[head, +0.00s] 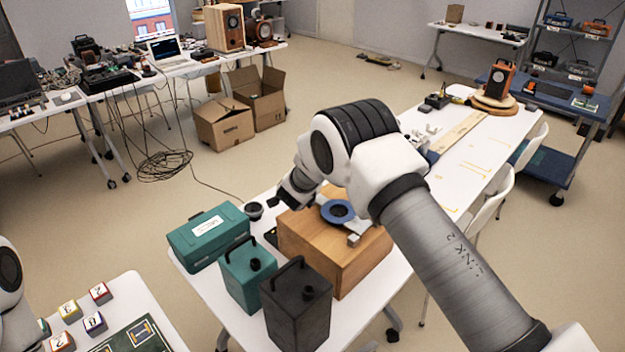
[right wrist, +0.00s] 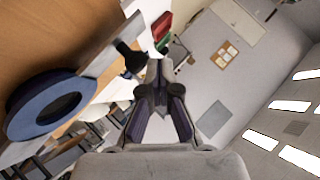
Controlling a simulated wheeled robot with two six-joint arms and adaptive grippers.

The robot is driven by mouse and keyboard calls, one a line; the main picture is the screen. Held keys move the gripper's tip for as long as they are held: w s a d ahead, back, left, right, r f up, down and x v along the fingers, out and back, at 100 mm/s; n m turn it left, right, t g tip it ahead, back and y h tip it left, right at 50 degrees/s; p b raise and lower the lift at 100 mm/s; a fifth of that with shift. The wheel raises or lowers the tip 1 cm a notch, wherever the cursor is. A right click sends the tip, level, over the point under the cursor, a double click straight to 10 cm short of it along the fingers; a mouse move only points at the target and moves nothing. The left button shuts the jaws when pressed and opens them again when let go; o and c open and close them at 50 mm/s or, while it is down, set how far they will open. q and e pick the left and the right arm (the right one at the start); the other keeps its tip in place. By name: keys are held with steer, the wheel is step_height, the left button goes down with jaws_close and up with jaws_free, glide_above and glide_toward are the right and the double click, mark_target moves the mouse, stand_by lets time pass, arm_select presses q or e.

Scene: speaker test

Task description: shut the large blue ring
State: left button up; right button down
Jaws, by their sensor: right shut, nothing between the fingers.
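The large blue ring (head: 328,209) lies on a pale grey plate on top of a wooden box (head: 325,250). In the right wrist view the ring (right wrist: 22,108) is at the left, with a dark centre. The wooden face (right wrist: 50,35) shows beside it. My right gripper (head: 284,199) is above the box's far left part, to the left of the ring and apart from it. It also shows in the right wrist view (right wrist: 157,85), shut with nothing between its fingers. My left gripper is out of view; only part of that arm shows at the left edge.
A teal case (head: 208,240), a teal can (head: 245,275) and a dark can (head: 298,310) stand close in front and left of the box. A small black cup-like thing (head: 254,210) is near the table's far edge.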

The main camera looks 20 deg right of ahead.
steer(key=shift+f, duration=0.25)
stand_by(0.3)
steer(key=shift+s+a+r, duration=0.15)
steer(key=shift+s+a, duration=0.05)
steer(key=shift+s, duration=0.05)
steer(key=v, duration=1.1)
steer(key=shift+s, duration=0.15)
